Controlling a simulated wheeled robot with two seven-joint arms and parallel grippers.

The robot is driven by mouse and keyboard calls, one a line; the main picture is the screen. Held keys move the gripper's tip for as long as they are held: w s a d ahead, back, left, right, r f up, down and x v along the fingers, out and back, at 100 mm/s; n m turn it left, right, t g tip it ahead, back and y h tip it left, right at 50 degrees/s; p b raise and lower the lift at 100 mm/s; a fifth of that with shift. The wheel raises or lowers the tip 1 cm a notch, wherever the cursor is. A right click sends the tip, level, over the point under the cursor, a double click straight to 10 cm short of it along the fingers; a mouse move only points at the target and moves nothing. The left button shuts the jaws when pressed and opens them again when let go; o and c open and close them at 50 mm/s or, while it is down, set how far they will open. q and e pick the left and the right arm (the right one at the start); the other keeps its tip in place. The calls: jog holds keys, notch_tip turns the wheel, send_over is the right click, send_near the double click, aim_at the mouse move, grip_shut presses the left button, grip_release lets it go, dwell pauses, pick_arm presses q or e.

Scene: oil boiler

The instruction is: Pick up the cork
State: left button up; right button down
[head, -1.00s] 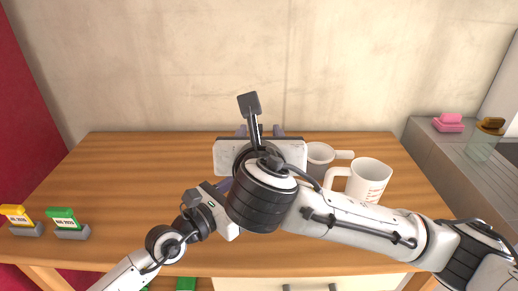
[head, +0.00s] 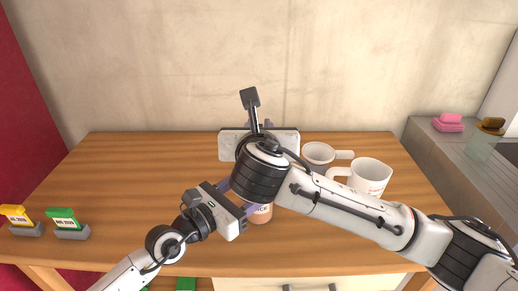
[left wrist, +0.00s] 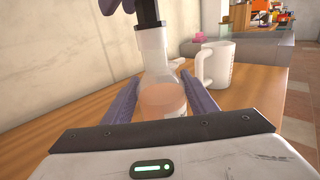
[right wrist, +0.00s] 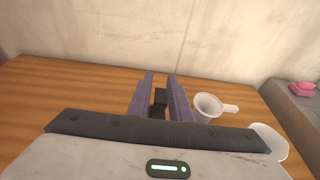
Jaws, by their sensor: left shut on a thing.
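A bottle with an orange-pink lower part (left wrist: 163,95) stands upright between the fingers of my left gripper (left wrist: 160,92), which is shut on it. Its labelled lower part shows in the head view (head: 260,212), partly behind my arms. A black piece, apparently the cork (left wrist: 148,12), stands at the top of the clear neck in the left wrist view. In the right wrist view, the dark cork (right wrist: 159,100) lies between the fingers of my right gripper (right wrist: 160,88). The fingers look apart, with narrow gaps beside it. My right gripper (head: 259,143) hides the cork in the head view.
A white mug (head: 370,177) and a small white handled dish (head: 320,153) stand right of my right gripper. Yellow (head: 16,215) and green (head: 63,219) labelled blocks are at the far left. A grey counter (head: 455,150) is at the right.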

notch_tip(320, 180, up, 10)
dwell(0.6)
jog(key=shift+r, duration=0.1)
notch_tip(320, 180, up, 6)
jog(key=w+r, duration=0.2)
jog(key=w, duration=0.8)
dwell(0.6)
pick_arm(q)
jog(key=o, duration=1.4)
jog(key=shift+o, duration=0.2)
